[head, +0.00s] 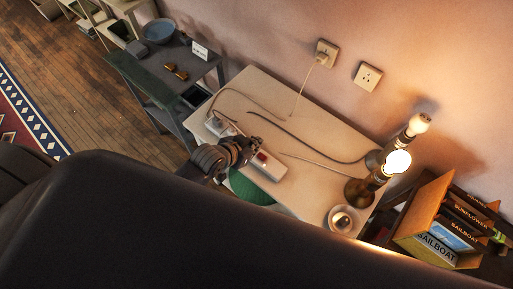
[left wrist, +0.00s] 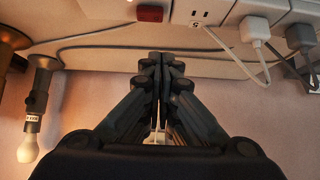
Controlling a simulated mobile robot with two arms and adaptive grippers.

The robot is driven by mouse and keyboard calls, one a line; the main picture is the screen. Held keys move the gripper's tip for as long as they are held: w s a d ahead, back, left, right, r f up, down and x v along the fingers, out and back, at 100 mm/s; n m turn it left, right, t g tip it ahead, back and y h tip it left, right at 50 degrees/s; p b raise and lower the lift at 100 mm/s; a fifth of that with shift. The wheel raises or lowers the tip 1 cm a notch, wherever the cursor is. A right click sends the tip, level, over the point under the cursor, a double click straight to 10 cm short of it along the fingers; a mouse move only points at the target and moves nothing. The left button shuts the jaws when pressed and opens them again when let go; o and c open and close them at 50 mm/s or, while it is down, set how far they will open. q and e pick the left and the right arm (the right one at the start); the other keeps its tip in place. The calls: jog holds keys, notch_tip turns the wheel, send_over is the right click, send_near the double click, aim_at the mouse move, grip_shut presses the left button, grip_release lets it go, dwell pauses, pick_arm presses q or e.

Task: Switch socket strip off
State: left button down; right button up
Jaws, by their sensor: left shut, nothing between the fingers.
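The socket strip (head: 273,172) is a long white bar on the light table, with plugs at its left end. Its red switch (head: 262,156) sits near the right end; it also shows at the top of the left wrist view (left wrist: 150,13). I cannot tell the switch's position, and no light in it is clear. My left gripper (head: 248,147) is shut and empty, over the strip's middle in the head view. In the left wrist view its fingertips (left wrist: 161,57) are just below the red switch, with a visible gap. My right gripper is not in view.
Two lamps stand at the table's right; the front one (head: 398,162) is brightly lit. A cup on a saucer (head: 335,227) is near the front edge. A green round thing (head: 246,190) lies beside the strip. Cables cross the table.

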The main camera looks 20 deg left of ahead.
aim_at(257, 156)
pick_arm(q)
jog(key=f, duration=0.2)
jog(key=w+f, duration=0.1)
jog(key=shift+w+d+f, duration=0.1)
jog(key=shift+d+f, duration=0.05)
jog(key=shift+d, duration=0.1)
jog(key=shift+f+p, duration=0.35)
jog(key=shift+f, duration=0.6)
